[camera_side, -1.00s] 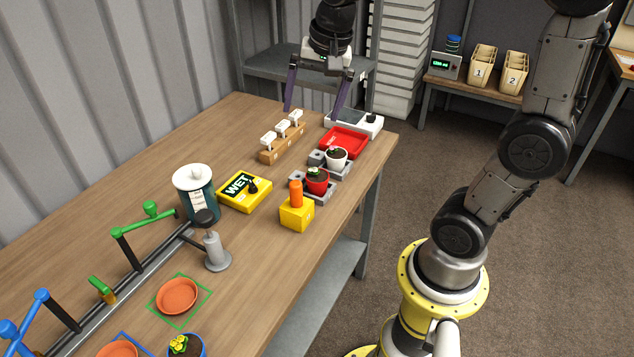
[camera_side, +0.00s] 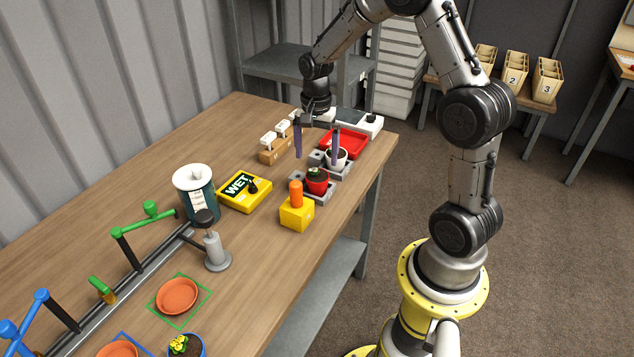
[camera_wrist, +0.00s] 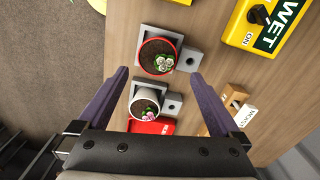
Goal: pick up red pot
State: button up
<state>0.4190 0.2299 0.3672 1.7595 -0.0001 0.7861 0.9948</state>
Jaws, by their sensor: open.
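The red pot (camera_side: 317,181) holds soil and a small plant and stands upright in a grey holder (camera_side: 326,195) near the table's right edge. It also shows in the wrist view (camera_wrist: 158,56), ahead of my fingertips. My gripper (camera_side: 317,161) is open and empty, above the table near the pots, with its purple fingers pointing down. In the wrist view the fingers (camera_wrist: 159,78) are spread wide, with the white pot (camera_wrist: 146,102) between them and the red pot just beyond. No finger appears to touch the red pot.
A yellow block with an orange knob (camera_side: 297,212) stands just in front of the red pot. A yellow WET box (camera_side: 243,191) lies to the left. A red tray (camera_side: 346,142) and a wooden rack (camera_side: 276,148) are behind. Bare table (camera_side: 130,185) lies at the left.

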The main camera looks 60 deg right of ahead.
aim_at(317, 175)
jog(key=shift+s+a+f, duration=0.15)
jog(key=shift+f, duration=1.35)
jog(key=shift+s+a+f, duration=0.15)
jog(key=shift+f, duration=1.35)
jog(key=c, duration=1.4)
jog(key=shift+r, duration=0.1)
